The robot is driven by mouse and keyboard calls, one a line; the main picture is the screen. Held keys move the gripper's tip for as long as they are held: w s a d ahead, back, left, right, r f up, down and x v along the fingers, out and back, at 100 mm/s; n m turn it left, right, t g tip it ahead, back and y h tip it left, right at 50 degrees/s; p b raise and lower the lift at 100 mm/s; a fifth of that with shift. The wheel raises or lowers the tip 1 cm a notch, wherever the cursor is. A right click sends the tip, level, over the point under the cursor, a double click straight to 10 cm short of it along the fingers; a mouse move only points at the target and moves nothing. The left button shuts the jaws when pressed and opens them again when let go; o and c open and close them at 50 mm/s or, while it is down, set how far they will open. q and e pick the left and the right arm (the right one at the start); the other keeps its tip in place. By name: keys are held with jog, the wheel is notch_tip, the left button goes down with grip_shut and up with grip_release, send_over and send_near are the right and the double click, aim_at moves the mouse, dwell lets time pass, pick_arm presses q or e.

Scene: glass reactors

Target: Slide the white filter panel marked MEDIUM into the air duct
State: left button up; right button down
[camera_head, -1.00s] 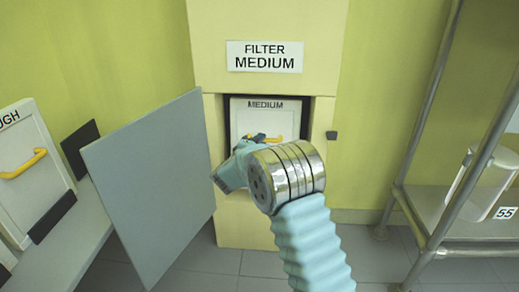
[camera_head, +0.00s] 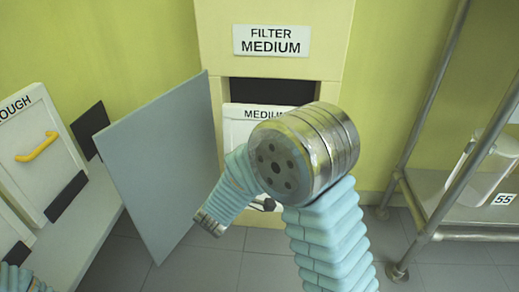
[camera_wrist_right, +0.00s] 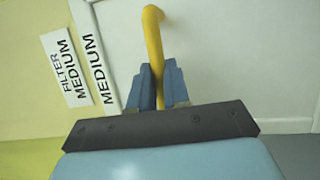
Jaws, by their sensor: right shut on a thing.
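The white filter panel marked MEDIUM (camera_head: 247,114) is at the air duct (camera_head: 212,30). Its top edge is below the top of the dark opening (camera_head: 272,92), and my right arm hides much of its lower part. In the right wrist view the panel (camera_wrist_right: 235,55) has a yellow handle (camera_wrist_right: 153,35). My right gripper (camera_wrist_right: 159,98) is shut on that handle. In the head view this gripper is mostly hidden behind my arm. I cannot tell how far the panel stands out from the duct. My left gripper is not in view.
A grey door (camera_head: 165,165) stands swung open at the opening's left. A white panel marked ROUGH (camera_head: 40,150) with a yellow handle stands at the far left. A metal rack (camera_head: 425,215) with a white container (camera_head: 485,180) is at the right. Grey floor lies between.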

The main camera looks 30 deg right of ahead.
jog(key=s+a+r+p, duration=0.3)
jog(key=s+a+p, duration=0.1)
jog(key=s+p, duration=0.1)
jog(key=s+a+r+p, duration=0.3)
jog(key=s+a+p, duration=0.1)
jog(key=s, duration=0.4)
jog(key=shift+p, duration=0.6)
